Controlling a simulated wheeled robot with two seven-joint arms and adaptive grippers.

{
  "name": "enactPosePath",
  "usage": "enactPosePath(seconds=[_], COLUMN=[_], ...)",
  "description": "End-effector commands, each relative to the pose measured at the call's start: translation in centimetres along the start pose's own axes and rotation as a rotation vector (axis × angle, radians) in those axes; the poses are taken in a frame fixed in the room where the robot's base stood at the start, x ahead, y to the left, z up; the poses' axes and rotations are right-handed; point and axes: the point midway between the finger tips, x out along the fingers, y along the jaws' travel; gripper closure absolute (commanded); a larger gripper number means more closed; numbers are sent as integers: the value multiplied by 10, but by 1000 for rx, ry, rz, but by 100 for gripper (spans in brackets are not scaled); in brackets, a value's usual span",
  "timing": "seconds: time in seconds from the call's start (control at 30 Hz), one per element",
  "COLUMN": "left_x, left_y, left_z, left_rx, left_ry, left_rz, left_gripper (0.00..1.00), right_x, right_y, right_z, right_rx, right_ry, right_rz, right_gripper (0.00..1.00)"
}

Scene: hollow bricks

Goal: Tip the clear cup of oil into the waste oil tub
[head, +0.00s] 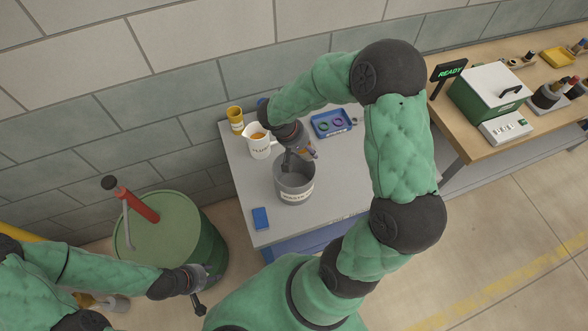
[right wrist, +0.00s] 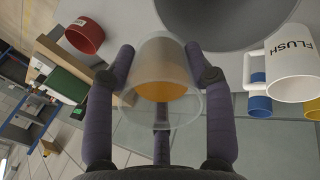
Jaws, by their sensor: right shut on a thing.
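The clear cup (right wrist: 158,70) with amber oil is between the fingers of my right gripper (right wrist: 162,75) in the right wrist view. That gripper is shut on it. In the head view my right gripper (head: 299,158) is over the grey waste oil tub (head: 295,191), near its rim; the cup is small and partly hidden there, and I cannot tell its exact tilt. The tub also shows at the top of the right wrist view (right wrist: 225,20). My left gripper (head: 207,290) is away from the table, by the green drum, its fingers apart and empty.
A white FLUSH mug (head: 259,146) stands left of the tub, with a yellow cup (head: 236,120) behind it. A blue tray (head: 333,124) with rings lies behind right. A blue flat item (head: 261,218) lies at front left. A green drum (head: 172,236) stands left of the table.

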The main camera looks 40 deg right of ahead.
Motion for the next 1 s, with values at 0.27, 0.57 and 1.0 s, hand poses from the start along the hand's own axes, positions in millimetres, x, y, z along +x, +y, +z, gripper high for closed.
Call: enactPosePath(seconds=[0.27, 0.57, 1.0], left_x=[14, 14, 15], left_y=[-5, -5, -5], left_z=[0, 0, -1], left_rx=[0, 0, 0], left_ry=[0, 0, 0], left_rz=[0, 0, 0], left_gripper=[60, 60, 60], right_x=[1, -1, 0], right_y=[0, 1, 1], right_z=[-1, -1, -1], right_rx=[0, 1, 1], right_ry=[8, 9, 9], right_rz=[53, 64, 65], right_gripper=[79, 79, 79])
